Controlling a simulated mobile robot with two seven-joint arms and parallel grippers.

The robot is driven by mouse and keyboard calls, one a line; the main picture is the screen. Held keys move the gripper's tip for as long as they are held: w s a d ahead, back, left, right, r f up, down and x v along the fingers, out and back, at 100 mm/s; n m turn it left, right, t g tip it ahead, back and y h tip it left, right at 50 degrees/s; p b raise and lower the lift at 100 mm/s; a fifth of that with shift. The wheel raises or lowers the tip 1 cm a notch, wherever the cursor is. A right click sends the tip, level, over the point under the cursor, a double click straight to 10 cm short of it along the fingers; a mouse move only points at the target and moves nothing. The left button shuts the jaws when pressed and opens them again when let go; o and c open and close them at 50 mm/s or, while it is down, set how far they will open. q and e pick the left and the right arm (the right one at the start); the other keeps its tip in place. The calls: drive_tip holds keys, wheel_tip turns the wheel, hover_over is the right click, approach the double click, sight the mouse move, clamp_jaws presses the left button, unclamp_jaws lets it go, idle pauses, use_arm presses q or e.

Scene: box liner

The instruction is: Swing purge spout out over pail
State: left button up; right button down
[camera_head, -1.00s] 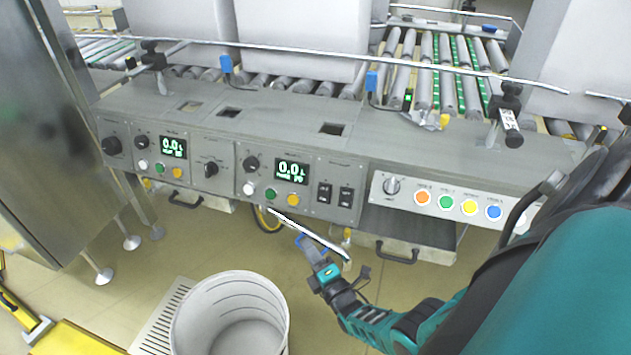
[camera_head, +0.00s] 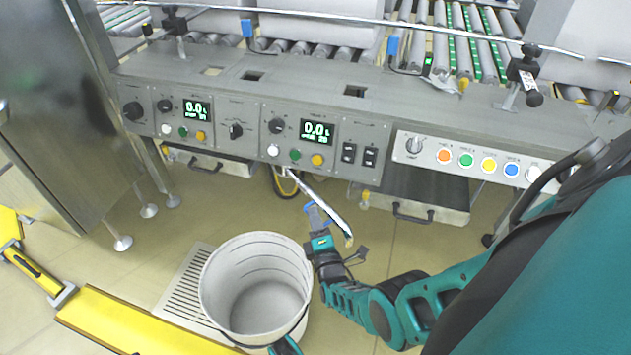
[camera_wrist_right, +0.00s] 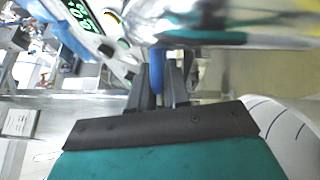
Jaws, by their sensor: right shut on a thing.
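The purge spout, a shiny silver tube (camera_head: 325,208), comes out from under the front of the control panel, its free end towards me. In the head view this end is right of the white pail (camera_head: 211,300), which stands open on the floor. My right gripper (camera_head: 314,218) is beside the spout, with a blue tab at its fingertips. In the right wrist view, the blue tab (camera_wrist_right: 158,66) is between the fingers (camera_wrist_right: 157,88) and the silver tube (camera_wrist_right: 235,25) crosses close above them. Most of the tab is hidden.
The panel (camera_head: 240,142) with knobs, buttons and displays runs across above the spout. A floor grate (camera_head: 182,290) lies left of the pail. A yellow rail (camera_head: 130,325) is at the lower left. Grey drawers with handles (camera_head: 425,205) sit under the panel.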

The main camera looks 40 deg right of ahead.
drive_tip(key=shift+a, duration=0.25)
drive_tip(key=shift+w+a+h, duration=0.1)
drive_tip(key=shift+h, duration=0.2)
drive_tip(key=c, duration=1.2)
unclamp_jaws()
